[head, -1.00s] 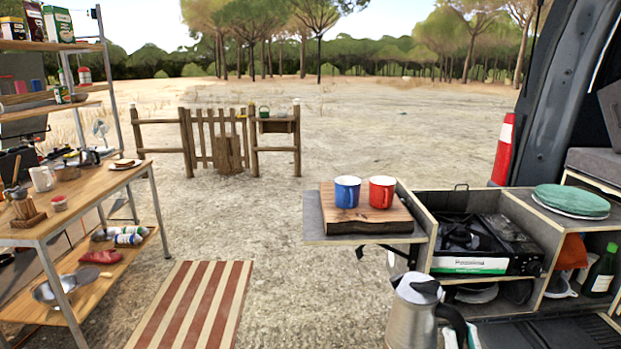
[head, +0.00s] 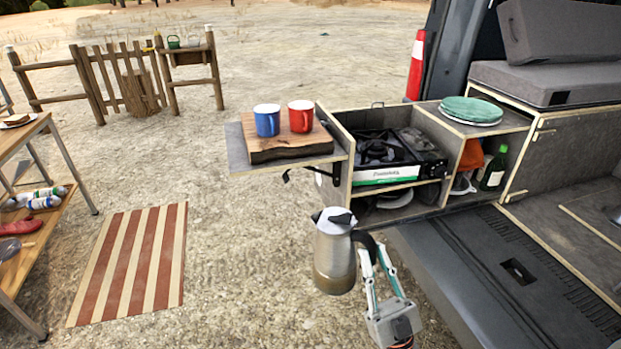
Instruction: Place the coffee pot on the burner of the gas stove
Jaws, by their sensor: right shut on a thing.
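The coffee pot (head: 334,255) is a silver moka pot with a black handle and lid knob, upright in the lower middle of the head view. My right gripper (head: 372,245) is shut on its black handle and holds the pot up in front of the van's kitchen box, over the gravel. The gas stove (head: 385,158) sits in an open compartment of the box, behind and to the right of the pot. Its burner (head: 376,149) is on the left part of its top, with a black grate and nothing on it. My left gripper is out of view.
A side shelf left of the stove holds a wooden board (head: 268,149) with a blue mug (head: 267,120) and a red mug (head: 301,116). Green plates (head: 470,110) lie right of the stove. Wooden dividers flank the stove. The van floor (head: 500,285) is at right.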

